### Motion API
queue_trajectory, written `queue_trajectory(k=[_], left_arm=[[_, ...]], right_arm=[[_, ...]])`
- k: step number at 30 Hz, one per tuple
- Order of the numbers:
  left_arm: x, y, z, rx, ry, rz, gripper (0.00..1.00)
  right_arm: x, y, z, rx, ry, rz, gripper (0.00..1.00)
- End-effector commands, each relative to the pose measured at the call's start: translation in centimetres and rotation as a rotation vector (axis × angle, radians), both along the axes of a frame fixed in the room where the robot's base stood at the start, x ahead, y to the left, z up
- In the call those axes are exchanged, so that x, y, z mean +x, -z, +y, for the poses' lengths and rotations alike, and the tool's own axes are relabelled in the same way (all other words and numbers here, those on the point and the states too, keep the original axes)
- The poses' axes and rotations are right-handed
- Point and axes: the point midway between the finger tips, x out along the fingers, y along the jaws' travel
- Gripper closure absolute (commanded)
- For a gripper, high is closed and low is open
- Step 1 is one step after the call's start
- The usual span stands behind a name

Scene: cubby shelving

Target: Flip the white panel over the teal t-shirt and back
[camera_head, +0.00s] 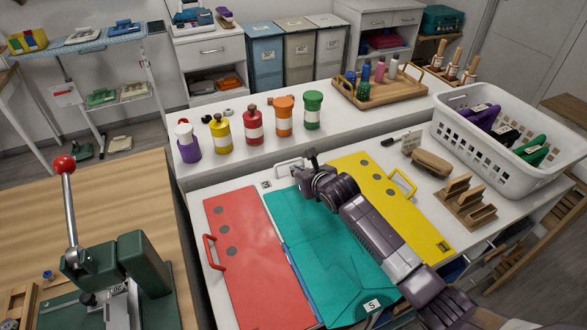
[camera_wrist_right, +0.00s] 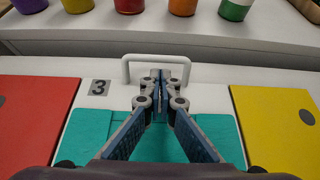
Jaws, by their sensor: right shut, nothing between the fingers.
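The white panel (camera_head: 272,199) lies flat between a red panel (camera_head: 245,245) and a yellow panel (camera_head: 365,175). Its white handle (camera_head: 289,167) is at its far edge and also shows in the wrist view (camera_wrist_right: 157,59). The teal t-shirt (camera_head: 325,265) lies folded flat and covers the panel's near part; it also shows in the wrist view (camera_wrist_right: 90,130). My right gripper (camera_head: 309,158) is shut and empty. In the wrist view, its fingertips (camera_wrist_right: 160,82) overlap the handle's opening; I cannot tell whether they touch it. My left gripper is out of view.
Several coloured bottles (camera_head: 253,127) stand on the ledge behind. A wooden tray (camera_head: 379,90) sits farther right. A white basket (camera_head: 513,140), a brush (camera_head: 431,162) and a wooden holder (camera_head: 466,202) are on the right. A green lever press (camera_head: 130,260) stands at the left.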

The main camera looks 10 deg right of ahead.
Motion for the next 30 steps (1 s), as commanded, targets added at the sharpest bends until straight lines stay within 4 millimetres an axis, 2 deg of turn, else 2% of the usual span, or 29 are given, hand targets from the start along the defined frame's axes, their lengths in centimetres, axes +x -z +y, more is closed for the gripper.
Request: queue_trajectory(k=[3,9,23,30], left_arm=[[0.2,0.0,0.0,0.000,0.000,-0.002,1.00],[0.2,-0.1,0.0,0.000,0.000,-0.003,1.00],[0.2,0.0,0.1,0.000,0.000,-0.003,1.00],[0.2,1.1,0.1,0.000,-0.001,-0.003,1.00]], right_arm=[[1.1,0.6,0.2,0.003,0.002,0.000,1.00],[2.0,1.2,0.4,0.000,0.000,0.000,1.00],[2.2,1.4,0.4,0.000,-0.001,-0.002,1.00],[2.3,1.0,-0.1,0.006,0.015,-0.078,1.00]])
